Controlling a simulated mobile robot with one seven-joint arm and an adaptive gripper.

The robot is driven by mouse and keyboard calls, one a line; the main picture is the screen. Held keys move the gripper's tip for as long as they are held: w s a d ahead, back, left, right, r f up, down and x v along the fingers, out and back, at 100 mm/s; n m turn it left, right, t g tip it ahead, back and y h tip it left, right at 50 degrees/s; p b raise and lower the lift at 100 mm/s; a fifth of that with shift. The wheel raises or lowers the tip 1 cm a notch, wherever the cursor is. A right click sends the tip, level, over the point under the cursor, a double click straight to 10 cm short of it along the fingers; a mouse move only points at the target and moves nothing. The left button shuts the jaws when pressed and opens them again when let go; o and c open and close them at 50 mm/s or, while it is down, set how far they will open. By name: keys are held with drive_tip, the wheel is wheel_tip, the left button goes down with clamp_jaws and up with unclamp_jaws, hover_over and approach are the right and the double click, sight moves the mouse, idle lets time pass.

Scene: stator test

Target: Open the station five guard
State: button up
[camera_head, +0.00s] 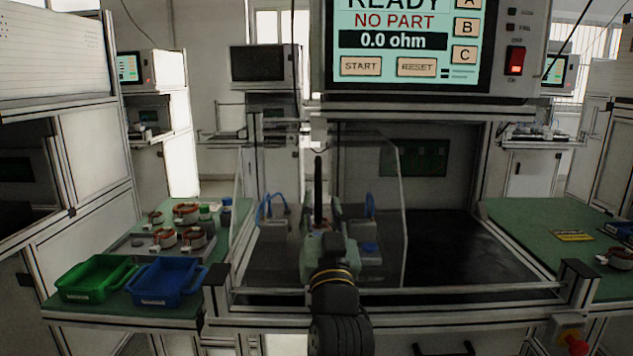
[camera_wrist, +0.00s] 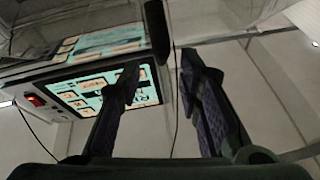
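The station five guard (camera_head: 385,215) is a clear panel across the left part of the test bay. Its right edge shows in front of the dark bay floor, and the right part of the bay looks uncovered. A black upright bar (camera_head: 318,188), which looks like the guard's handle, stands near the panel's middle. My gripper (camera_head: 320,232) is at the bar's lower end in the head view. In the wrist view my gripper (camera_wrist: 160,62) is open, and the bar's end (camera_wrist: 157,30) shows between the fingertips with gaps on both sides. Its depth between the fingers is unclear.
The tester (camera_head: 410,45) with its lit screen overhangs the bay; it reads "NO PART". A metal rail (camera_head: 480,292) runs along the front. Green (camera_head: 95,278) and blue (camera_head: 165,282) bins stand left, near several copper-wound parts. A green side table (camera_head: 545,225) stands right.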

sight(319, 193)
drive_tip(key=p+x, duration=0.1)
drive_tip(key=x, duration=0.5)
drive_tip(key=shift+w+a, duration=0.1)
clamp_jaws()
idle(0.7)
